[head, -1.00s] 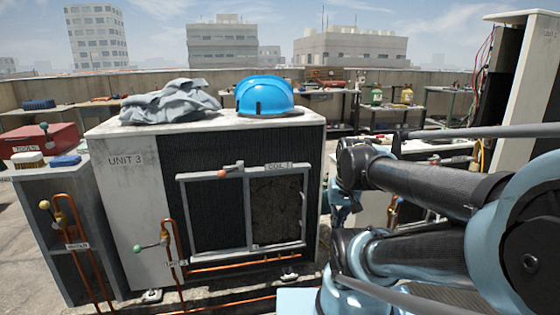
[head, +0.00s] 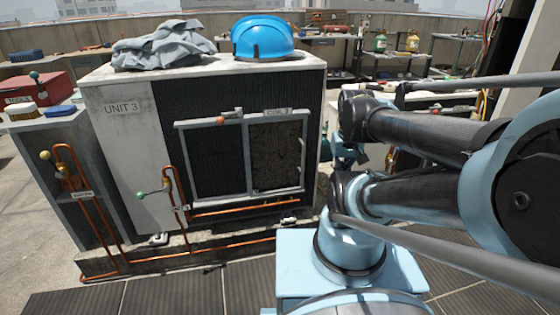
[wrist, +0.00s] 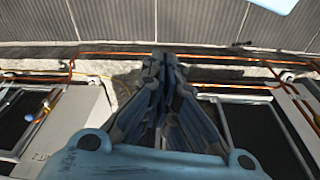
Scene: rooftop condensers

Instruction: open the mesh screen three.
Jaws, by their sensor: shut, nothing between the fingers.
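The mesh screen three (head: 218,160) is a grey-framed dark panel on the front of the condenser marked UNIT 3 (head: 135,150). It covers the left part of the opening. The brown, dirty coil (head: 275,155) shows bare at the right, under a coil label. A short handle with an orange-red knob (head: 220,120) sits at the frame's top edge. My gripper (wrist: 165,62) is shut and empty in the wrist view, above the ground and pipes by the condensers. It is apart from the screen. In the head view it is mostly hidden by my arm.
A blue helmet (head: 262,38) and grey cloth (head: 163,45) lie on the condenser. Copper pipes with a green-knobbed valve (head: 141,195) stand before its left front. A neighbouring unit (head: 55,140) is at left. Dark matting (head: 180,293) in front is clear.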

